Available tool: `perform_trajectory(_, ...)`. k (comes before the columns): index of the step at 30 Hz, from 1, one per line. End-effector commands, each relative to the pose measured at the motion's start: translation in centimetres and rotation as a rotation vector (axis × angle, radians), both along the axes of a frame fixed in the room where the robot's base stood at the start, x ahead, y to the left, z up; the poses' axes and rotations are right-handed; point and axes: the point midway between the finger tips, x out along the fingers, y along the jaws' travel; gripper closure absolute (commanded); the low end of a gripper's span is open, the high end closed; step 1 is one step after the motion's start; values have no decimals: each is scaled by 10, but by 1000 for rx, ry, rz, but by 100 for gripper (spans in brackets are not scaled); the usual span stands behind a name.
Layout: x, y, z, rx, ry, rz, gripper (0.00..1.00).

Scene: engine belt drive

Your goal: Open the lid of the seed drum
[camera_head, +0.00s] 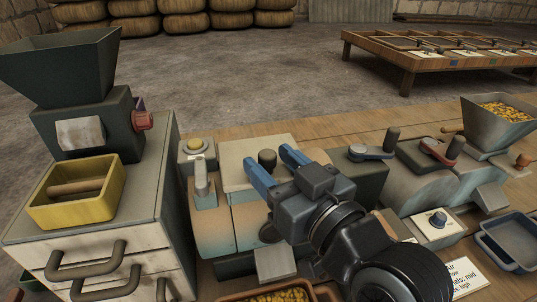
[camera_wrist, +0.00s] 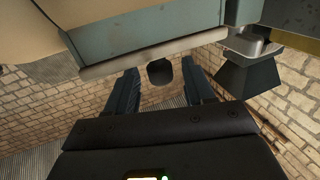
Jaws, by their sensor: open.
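The seed drum appears to be the tan and blue-grey machine (camera_head: 213,232) at the centre of the bench in the head view. Its pale flat lid (camera_head: 240,150) lies on top and looks closed. A dark knob (camera_head: 267,157) stands on the lid; it also shows in the wrist view (camera_wrist: 160,73), below the drum's blue-grey side (camera_wrist: 160,42). My gripper (camera_head: 268,158) is open, with its blue fingers on either side of the knob. In the wrist view my gripper (camera_wrist: 163,74) also has the knob between its fingertips; contact cannot be told. My wrist hides the drum's right part.
A cabinet (camera_head: 90,245) with a yellow tray (camera_head: 75,200) and a dark hopper stands further left. Machines with blue and red levers and a seed-filled hopper (camera_head: 497,118) stand right. A seed tray (camera_head: 235,298) lies in front.

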Motion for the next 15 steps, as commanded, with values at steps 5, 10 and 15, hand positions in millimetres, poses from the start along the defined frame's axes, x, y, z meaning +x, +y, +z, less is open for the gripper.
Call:
perform_trajectory(5, 13, 9, 0, 0, 0, 1, 47)
perform_trajectory(10, 16, 11, 0, 0, 0, 0, 47)
perform_trajectory(15, 15, 10, 0, 0, 0, 0, 49)
